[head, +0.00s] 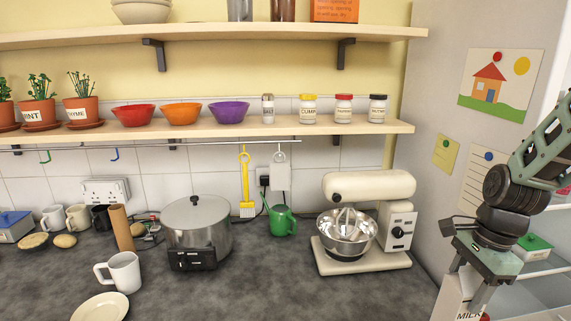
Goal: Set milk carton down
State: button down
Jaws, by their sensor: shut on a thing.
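The milk carton (454,297) is white with dark lettering reading MILK. It is at the bottom right of the head view, and its lower part is cut off by the frame edge. My gripper (469,294) points down and is shut on the upper part of the carton. The grey counter (300,290) lies to the left of the carton. What is under the carton is out of view, so I cannot tell whether it touches anything.
A cream stand mixer (365,262) with a steel bowl stands left of my gripper. A slow cooker (198,231), a white mug (122,272) and a plate (100,308) are farther left. The front middle of the counter is clear. White shelves (545,268) stand at the right.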

jog(key=shift+s, duration=0.3)
jog(key=shift+w+a+f+n, duration=0.1)
jog(key=shift+w+f+n, duration=0.15)
jog(key=shift+f+n, duration=0.15)
jog(key=shift+w+a+f+n, duration=0.1)
jog(key=shift+w+f+n, duration=0.15)
jog(key=shift+f, duration=0.2)
jog(key=shift+s+a+f+n, duration=0.15)
jog(key=shift+f+n, duration=0.15)
jog(key=shift+n, duration=0.15)
jog(key=w+a+f+n+g+h+b, duration=0.1)
jog(key=f+n+b, duration=0.3)
jog(key=f+n, duration=0.4)
jog(key=w+a+f+n+b, duration=0.2)
jog(key=f+n+b, duration=0.2)
jog(key=f, duration=1.2)
jog(key=n, duration=0.3)
jog(key=shift+w+a+n+g+h, duration=0.15)
jog(key=shift+a+n+g+h, duration=0.15)
jog(key=shift+n+g+h, duration=0.1)
